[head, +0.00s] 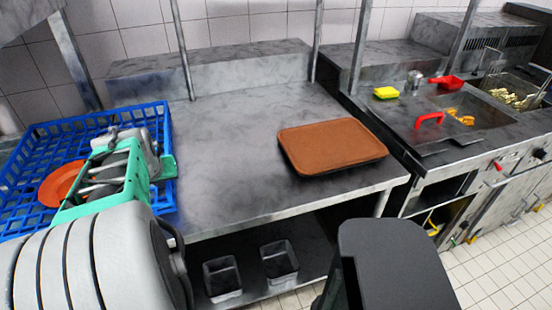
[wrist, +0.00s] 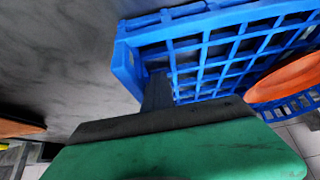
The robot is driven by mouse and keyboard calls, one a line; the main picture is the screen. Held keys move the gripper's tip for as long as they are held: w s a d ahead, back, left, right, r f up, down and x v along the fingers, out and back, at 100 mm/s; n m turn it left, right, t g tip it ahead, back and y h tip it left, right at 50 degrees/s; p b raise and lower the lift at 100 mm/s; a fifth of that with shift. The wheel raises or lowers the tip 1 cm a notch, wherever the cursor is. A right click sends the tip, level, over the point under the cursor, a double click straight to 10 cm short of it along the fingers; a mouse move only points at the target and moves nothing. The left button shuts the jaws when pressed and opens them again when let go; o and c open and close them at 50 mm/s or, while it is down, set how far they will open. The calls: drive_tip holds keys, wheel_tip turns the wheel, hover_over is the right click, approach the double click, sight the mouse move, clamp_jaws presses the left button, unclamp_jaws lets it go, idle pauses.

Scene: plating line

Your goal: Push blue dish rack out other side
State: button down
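The blue dish rack (head: 95,118) is at the left end of the steel counter in the head view. An orange plate (head: 62,184) lies in it. The rack also fills the upper right of the wrist view (wrist: 210,55), with the orange plate (wrist: 290,80) at the right. My gripper (wrist: 157,92) is at the rack's edge, with one dark finger against or very near the blue lattice. I cannot tell whether it touches. In the head view my grey and green arm end covers part of the rack and hides the fingertips. Nothing is visibly held.
The steel counter (head: 235,130) is bare to the right of the rack, up to a brown tray (head: 330,142). A raised ledge (head: 215,70) and upright posts stand at the back. Two metal pans (head: 279,262) sit on the lower shelf. A fryer station is at right.

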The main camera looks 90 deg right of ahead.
drive_tip(key=s+d, duration=0.1)
drive_tip(key=s, duration=0.3)
drive_tip(key=s+d, duration=0.2)
drive_tip(key=s, duration=0.2)
drive_tip(key=s+d, duration=0.1)
drive_tip(key=s, duration=0.3)
drive_tip(key=shift+s+d, duration=0.3)
drive_tip(key=shift+s, duration=0.1)
drive_tip(key=s+d, duration=0.1)
drive_tip(key=s, duration=0.3)
drive_tip(key=s+d, duration=0.2)
drive_tip(key=s, duration=0.3)
drive_tip(key=s+d+p, duration=0.1)
drive_tip(key=s+d, duration=0.1)
drive_tip(key=s, duration=0.3)
drive_tip(key=shift+s, duration=0.2)
drive_tip(key=shift+w+a, duration=0.2)
drive_tip(key=shift+w, duration=0.45)
drive_tip(key=shift+w+a, duration=0.2)
drive_tip(key=shift+w, duration=0.45)
wheel_tip(320, 180, up, 10)
drive_tip(key=p, duration=0.6)
